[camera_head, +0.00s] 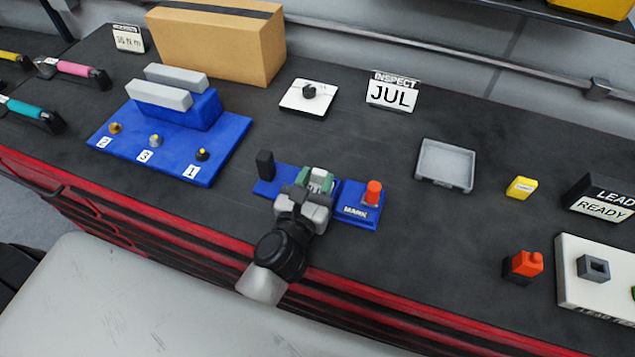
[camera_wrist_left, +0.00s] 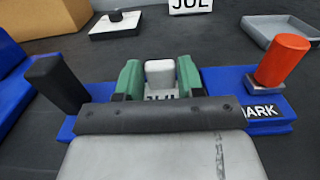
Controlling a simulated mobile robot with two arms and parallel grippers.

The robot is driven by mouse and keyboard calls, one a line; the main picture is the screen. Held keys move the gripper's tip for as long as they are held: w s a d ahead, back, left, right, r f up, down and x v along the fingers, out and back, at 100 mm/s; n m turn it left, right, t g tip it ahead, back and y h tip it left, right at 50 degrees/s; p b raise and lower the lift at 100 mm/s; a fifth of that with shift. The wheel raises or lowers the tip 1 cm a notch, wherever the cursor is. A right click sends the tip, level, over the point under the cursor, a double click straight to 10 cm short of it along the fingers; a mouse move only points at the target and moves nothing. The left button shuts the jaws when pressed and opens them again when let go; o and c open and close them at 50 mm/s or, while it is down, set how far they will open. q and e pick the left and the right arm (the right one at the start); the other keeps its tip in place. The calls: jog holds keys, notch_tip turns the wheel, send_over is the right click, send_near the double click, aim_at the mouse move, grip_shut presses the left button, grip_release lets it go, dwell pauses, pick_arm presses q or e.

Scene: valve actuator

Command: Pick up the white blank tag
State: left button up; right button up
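A small whitish block (camera_wrist_left: 160,72) stands between my left gripper's green fingers in the left wrist view. My left gripper (camera_head: 319,181) is over the middle of the blue MARK fixture (camera_head: 357,214). Its fingers (camera_wrist_left: 160,80) stand on both sides of the block, very close to it; whether they press on it I cannot tell. My right gripper is in neither view.
A black post (camera_head: 265,164) and a red-topped post (camera_head: 373,192) flank my gripper on the fixture. A blue numbered board (camera_head: 216,160) lies left. An empty grey tray (camera_head: 445,165), a yellow tag (camera_head: 521,187) and an INSPECT JUL sign (camera_head: 392,93) are right and behind.

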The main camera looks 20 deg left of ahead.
aim_at(318, 192)
pick_arm(q)
jog(key=c, duration=0.6)
jog(key=shift+o, duration=0.2)
jog(key=shift+r, duration=0.45)
jog(key=r, duration=0.1)
jog(key=r+p, duration=0.1)
jog(key=r, duration=0.1)
jog(key=shift+s+d+r, duration=0.1)
jog(key=shift+d+r, duration=0.15)
jog(key=shift+r, duration=0.1)
jog(key=s+d+r+b, duration=0.1)
jog(key=s+d+r, duration=0.4)
jog(key=d, duration=0.4)
jog(key=shift+s+d+r+b, duration=0.3)
jog(key=shift+r+b, duration=0.05)
jog(key=shift+r, duration=0.35)
